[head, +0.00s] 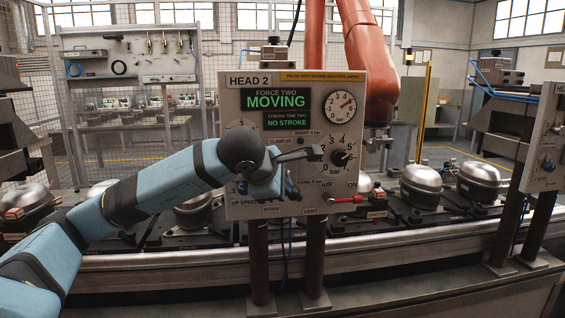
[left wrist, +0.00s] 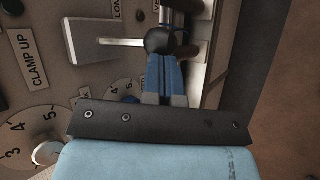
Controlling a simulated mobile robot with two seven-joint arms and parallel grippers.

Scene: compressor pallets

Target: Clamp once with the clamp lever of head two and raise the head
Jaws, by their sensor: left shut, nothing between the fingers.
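The head two panel (head: 236,108) stands in front of me. Its green display (head: 275,100) reads "FORCE TWO MOVING" and "STROKE TIME TWO NO STROKE". My left arm crosses the panel's lower left. My left gripper (head: 291,188) is shut and empty, close to the panel's lower middle. In the left wrist view its blue fingers (left wrist: 166,75) point at a black ball knob (left wrist: 160,40) beside a metal rod (left wrist: 120,42); I cannot tell whether they touch. A "CLAMP UP" label (left wrist: 38,62) is nearby. My arm hides part of the panel. My right gripper is not in view.
A red lever (head: 345,199) sits at the panel's lower right, between "VENT" and "ON". Round metal compressors (head: 421,184) stand along the line behind. An orange robot arm (head: 372,70) hangs behind the panel. Another panel (head: 545,140) stands at the right edge.

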